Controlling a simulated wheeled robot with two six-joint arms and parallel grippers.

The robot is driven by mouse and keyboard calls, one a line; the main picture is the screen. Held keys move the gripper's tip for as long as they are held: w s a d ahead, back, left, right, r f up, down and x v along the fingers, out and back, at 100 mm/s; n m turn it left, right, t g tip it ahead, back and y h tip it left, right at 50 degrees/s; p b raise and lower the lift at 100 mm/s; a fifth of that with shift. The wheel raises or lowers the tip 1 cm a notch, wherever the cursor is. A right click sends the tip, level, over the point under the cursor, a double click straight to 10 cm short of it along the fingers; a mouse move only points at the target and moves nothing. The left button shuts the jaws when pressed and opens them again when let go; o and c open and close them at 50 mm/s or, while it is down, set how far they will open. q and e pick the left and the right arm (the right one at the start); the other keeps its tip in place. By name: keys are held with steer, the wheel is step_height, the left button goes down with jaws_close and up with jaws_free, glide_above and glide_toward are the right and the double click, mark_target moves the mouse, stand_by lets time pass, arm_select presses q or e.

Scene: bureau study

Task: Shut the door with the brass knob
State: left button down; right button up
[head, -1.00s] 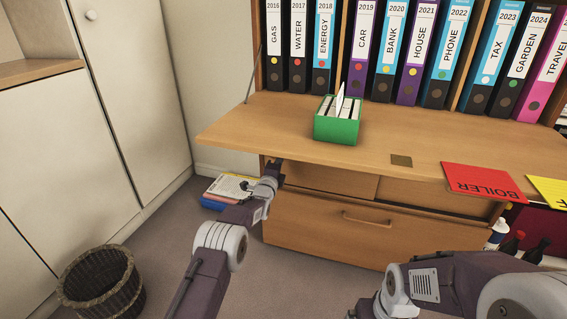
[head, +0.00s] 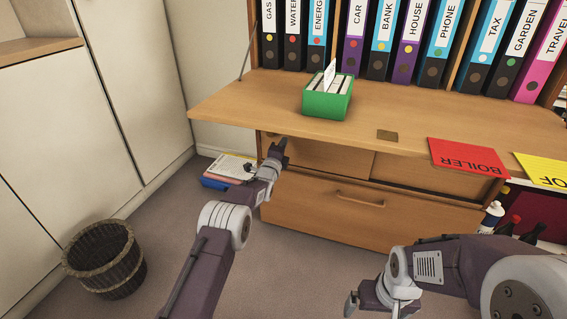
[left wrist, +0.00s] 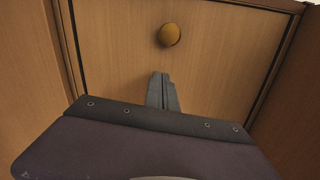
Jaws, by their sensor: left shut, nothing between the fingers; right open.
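The brass knob (left wrist: 169,35) shows in the left wrist view on a flat wooden door (left wrist: 110,60), with dark gaps along its side edges. I cannot tell how far the door stands open. My left gripper (left wrist: 162,78) is shut and empty, its fingertips pointing at the door just below the knob in that view. In the head view my left gripper (head: 278,146) is at the left end of the bureau, just below the lowered desk flap (head: 240,110); the knob does not show there. My right gripper (head: 371,306) is open and empty, low in front of the bureau, partly cut off.
A green card box (head: 327,103), a red BOILER folder (head: 465,158) and a yellow folder (head: 545,170) lie on the flap. A drawer (head: 300,205) is below. A wicker basket (head: 104,262) and papers (head: 230,168) are on the floor at left; bottles (head: 492,215) stand at right.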

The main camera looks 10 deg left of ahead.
arm_select(q)
steer(key=s+a+r+n+g+y+p, duration=0.1)
steer(key=s+a+n+g+p, duration=0.45)
steer(key=s, duration=1.05)
steer(key=s+a+n+g+y+p, duration=0.1)
steer(key=s+n+g+p, duration=0.4)
steer(key=s, duration=1.1)
steer(key=s+a+r+n+g+y+p, duration=0.1)
steer(key=s+a+n+g+p, duration=0.3)
steer(key=s+n, duration=0.9)
steer(key=s+r+g+p, duration=0.1)
steer(key=s+r+p, duration=0.2)
steer(key=r+p, duration=1.5)
steer(key=s+d+r+m+g+p, duration=0.1)
steer(key=s+r+p, duration=0.3)
steer(key=r+p, duration=1.4)
steer(key=shift+d+r, duration=0.2)
steer(key=shift+r, duration=0.15)
